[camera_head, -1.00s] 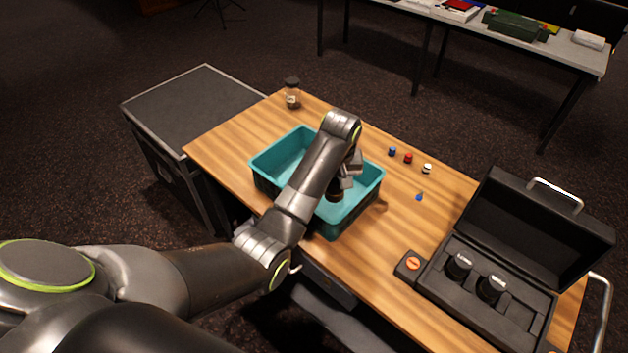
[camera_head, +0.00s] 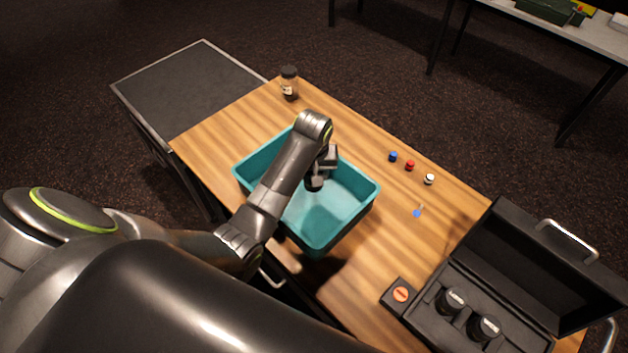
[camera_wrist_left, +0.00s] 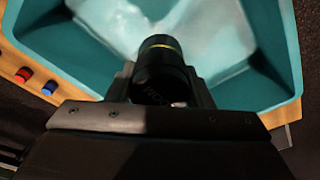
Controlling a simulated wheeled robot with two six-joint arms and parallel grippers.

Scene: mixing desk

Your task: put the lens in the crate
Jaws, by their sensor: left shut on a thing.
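The lens (camera_wrist_left: 160,62) is a black cylinder with a yellow ring, held between the fingers in the left wrist view. My left gripper (camera_head: 318,176) is shut on it, over the inside of the teal crate (camera_head: 355,215). In the head view the lens shows as a small dark shape below the gripper (camera_head: 314,184). The crate's teal walls and pale floor fill the wrist view behind the lens. I cannot tell whether the lens touches the crate floor. My arm hides part of the crate's near left side. My right gripper is not in view.
An open black case (camera_head: 468,272) with two black lenses stands at the table's right. Small blue, red and white caps (camera_head: 410,166) lie behind the crate's right side. A jar (camera_head: 289,84) stands at the back left. Wood (camera_head: 400,235) is clear right of the crate.

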